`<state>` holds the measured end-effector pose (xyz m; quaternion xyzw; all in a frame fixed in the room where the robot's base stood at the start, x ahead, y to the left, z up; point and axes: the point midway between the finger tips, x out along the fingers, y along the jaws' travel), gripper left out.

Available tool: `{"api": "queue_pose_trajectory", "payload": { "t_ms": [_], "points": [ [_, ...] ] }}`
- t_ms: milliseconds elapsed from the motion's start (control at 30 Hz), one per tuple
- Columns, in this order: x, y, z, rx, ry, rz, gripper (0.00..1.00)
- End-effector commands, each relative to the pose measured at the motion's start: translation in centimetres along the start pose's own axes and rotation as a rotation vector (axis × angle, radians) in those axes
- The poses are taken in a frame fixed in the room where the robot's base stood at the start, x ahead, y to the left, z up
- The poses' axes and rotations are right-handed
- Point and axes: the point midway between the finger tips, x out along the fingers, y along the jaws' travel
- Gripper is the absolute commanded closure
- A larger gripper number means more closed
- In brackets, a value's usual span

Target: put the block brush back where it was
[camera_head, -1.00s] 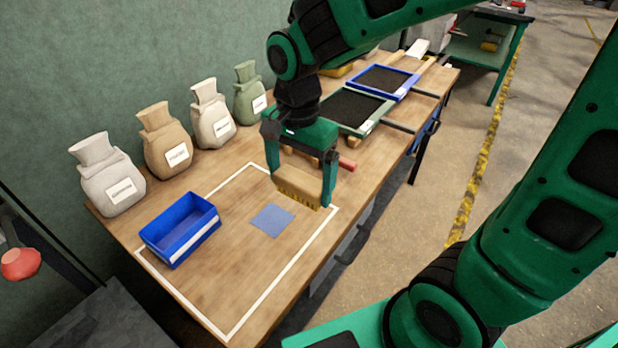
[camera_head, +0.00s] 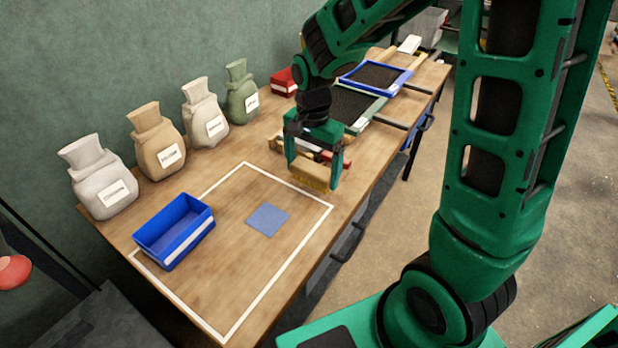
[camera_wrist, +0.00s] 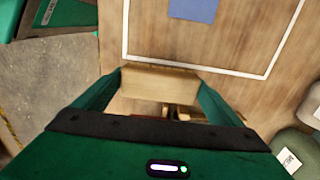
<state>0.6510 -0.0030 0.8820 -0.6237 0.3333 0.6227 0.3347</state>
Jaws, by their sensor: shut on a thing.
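My gripper (camera_head: 314,180) is shut on the block brush (camera_head: 310,174), a tan wooden block with yellowish bristles below. In the head view the brush is over the wooden table, just beyond the far right part of the white outline. In the wrist view the brush (camera_wrist: 158,83) spans between my two green fingers. Whether its bristles touch the table is unclear. Behind my gripper lie other wooden pieces (camera_head: 278,141) and something red-ended, partly hidden by my fingers.
Several labelled sacks (camera_head: 157,142) line the wall. A green-framed tray (camera_head: 353,107), a blue-framed tray (camera_head: 375,77) and a red box (camera_head: 284,82) stand farther back.

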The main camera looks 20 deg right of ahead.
Motion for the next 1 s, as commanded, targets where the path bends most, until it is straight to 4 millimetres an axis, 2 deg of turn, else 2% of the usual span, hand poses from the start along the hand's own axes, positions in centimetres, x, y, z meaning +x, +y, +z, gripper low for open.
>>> {"api": "queue_pose_trajectory", "payload": {
  "t_ms": [100,200,600,633,667,1000],
  "points": [
    [1.9,0.1,0.1,0.0,-0.003,0.006,0.28],
    [2.8,0.1,0.1,0.0,-0.002,0.003,0.28],
    [3.3,0.1,0.1,0.0,-0.001,0.002,0.28],
    [3.4,0.1,0.1,0.0,-0.001,0.002,0.07],
    [3.3,0.1,0.1,0.0,-0.001,0.002,0.0],
    [2.7,-0.1,0.1,-0.002,0.0,-0.001,0.0]
  ]
}}
